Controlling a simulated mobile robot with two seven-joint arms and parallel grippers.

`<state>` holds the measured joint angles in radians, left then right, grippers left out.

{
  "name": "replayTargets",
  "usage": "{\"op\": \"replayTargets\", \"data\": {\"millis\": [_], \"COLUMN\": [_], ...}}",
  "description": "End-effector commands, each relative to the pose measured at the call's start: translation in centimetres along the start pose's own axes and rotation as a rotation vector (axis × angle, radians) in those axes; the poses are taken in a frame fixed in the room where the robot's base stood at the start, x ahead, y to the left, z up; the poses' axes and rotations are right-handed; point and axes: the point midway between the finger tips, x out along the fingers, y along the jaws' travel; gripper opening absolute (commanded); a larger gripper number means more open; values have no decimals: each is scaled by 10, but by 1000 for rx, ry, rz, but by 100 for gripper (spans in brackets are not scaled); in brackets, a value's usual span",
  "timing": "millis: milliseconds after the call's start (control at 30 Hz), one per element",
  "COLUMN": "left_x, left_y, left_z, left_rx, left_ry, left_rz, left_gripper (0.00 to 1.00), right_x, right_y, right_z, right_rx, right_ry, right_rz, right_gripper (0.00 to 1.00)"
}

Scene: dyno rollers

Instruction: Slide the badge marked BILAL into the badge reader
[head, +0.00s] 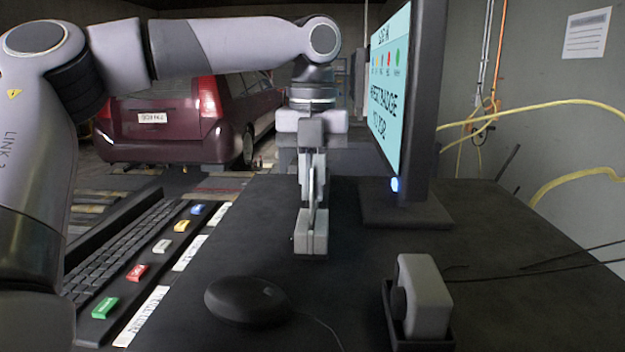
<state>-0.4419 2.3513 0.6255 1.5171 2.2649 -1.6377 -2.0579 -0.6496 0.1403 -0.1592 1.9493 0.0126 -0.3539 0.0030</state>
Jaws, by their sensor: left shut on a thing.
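My left gripper (313,200) hangs down over the desk, near the middle of the head view. It is shut on a thin, flat piece, the badge (318,183), which shows nearly edge-on between the fingers. Its printed face is not visible, so I cannot read a name. A light grey block (312,240) sits directly below and in line with the fingers. It may be the badge reader, but I cannot tell it apart clearly from the fingertips, nor whether the badge is inside it. My right gripper is not in view.
A monitor (432,110) asking for a badge stands right of the gripper. A black mouse (246,301) lies in front. A grey device (425,295) stands in a black holder at right. A keyboard (125,250) with coloured pieces beside it lies left. The desk's right side is mostly clear.

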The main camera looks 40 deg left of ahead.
Motion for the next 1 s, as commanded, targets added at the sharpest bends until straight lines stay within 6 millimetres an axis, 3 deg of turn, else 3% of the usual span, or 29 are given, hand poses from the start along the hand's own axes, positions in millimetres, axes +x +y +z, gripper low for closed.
{"op": "replayTargets", "data": {"millis": [1000], "left_x": [21], "left_y": [0], "left_z": [0], "left_rx": [-1], "left_ry": [1], "left_rz": [0], "left_gripper": [0], "right_x": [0], "right_y": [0], "right_z": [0], "right_rx": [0], "right_ry": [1], "right_rz": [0], "right_gripper": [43]}}
